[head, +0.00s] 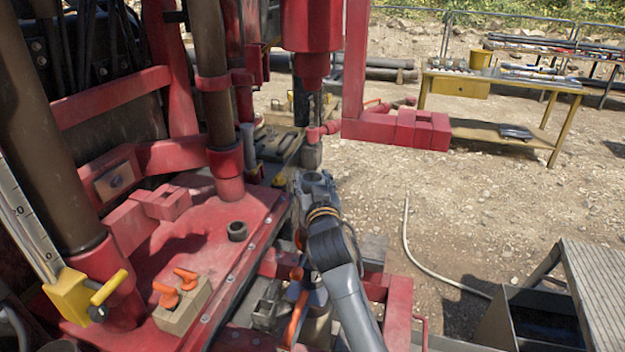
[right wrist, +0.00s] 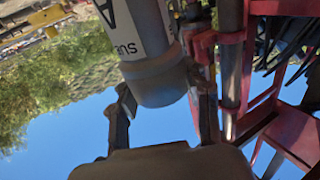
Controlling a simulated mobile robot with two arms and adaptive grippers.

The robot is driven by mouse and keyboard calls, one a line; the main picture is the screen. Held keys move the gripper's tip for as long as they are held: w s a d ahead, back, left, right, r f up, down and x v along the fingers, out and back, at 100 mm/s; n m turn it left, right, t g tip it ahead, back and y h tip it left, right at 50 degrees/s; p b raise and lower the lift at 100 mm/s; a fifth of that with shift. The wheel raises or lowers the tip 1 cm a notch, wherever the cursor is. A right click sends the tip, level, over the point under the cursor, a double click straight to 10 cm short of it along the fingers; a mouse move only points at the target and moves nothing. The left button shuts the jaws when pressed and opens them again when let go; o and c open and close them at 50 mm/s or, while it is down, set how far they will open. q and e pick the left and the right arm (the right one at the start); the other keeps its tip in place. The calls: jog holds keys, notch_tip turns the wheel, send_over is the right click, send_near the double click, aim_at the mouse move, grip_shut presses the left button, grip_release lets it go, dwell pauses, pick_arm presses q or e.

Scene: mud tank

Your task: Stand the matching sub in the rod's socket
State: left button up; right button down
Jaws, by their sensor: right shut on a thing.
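In the right wrist view, a grey and white cylindrical sub (right wrist: 160,84) with a dark printed letter "A" sits between the two fingers of my right gripper (right wrist: 163,112). The gripper is shut on it. In the head view, my right gripper (head: 316,184) is at the middle, beyond the right edge of the red deck (head: 195,245); the sub is hard to make out there. A short dark ring with an open top (head: 237,231), which looks like the rod's socket, stands up from the deck, left of and nearer than the gripper. My left gripper is not in view.
A red drive head (head: 312,35) hangs above the gripper, with a red bracket (head: 410,128) to its right. A yellow workbench (head: 500,80) holds parts at the back right. Metal steps (head: 595,285) are front right.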

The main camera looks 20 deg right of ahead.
jog(key=shift+f+b, duration=0.3)
jog(key=shift+b, duration=0.05)
dwell(0.9)
jog(key=c, duration=0.6)
grip_release()
jog(key=shift+s, duration=0.1)
jog(key=shift+o, duration=0.2)
jog(key=shift+f, duration=0.1)
jog(key=shift+f, duration=0.35)
jog(key=s+a, duration=0.2)
jog(key=s, duration=1)
jog(key=shift+r, duration=0.35)
jog(key=shift+w, duration=0.1)
